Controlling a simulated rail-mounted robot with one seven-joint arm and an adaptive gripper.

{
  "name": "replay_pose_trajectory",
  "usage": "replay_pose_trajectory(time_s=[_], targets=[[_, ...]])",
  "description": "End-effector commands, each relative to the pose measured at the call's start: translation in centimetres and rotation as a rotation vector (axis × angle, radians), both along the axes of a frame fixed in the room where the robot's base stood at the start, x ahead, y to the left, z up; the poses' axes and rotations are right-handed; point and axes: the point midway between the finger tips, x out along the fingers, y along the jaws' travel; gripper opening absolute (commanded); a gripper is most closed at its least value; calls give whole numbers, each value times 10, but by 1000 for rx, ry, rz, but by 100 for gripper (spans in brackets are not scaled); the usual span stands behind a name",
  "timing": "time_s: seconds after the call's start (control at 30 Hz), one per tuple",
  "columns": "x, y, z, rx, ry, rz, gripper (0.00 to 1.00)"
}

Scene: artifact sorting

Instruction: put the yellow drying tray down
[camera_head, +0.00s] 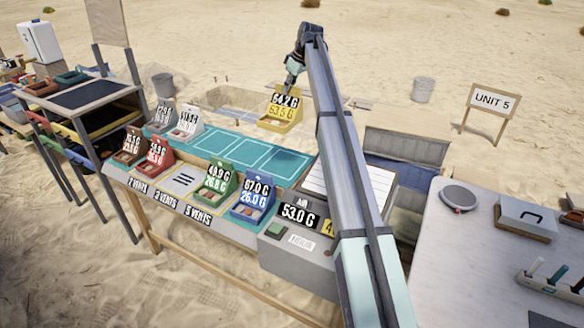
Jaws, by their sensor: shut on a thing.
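The fingertips are small and partly hidden by the label.
Grey and white trays (184,122) stand at the teal strip's left end. Brown, red (159,153), green (217,182) and blue (253,198) trays line the front. A grey weighing unit (290,262) reads 53.0 G. Several teal places are empty. My arm crosses the right side.

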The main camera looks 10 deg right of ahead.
Motion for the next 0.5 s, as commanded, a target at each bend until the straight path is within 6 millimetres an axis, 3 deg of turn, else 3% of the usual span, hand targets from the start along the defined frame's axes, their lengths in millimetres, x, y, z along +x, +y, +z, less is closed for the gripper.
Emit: replay_pose_trajectory(time_s=[0.17,0.5], targets=[[-2,1,-9,-4,-1,23,0],[-3,0,-82,-4,1,23,0]])
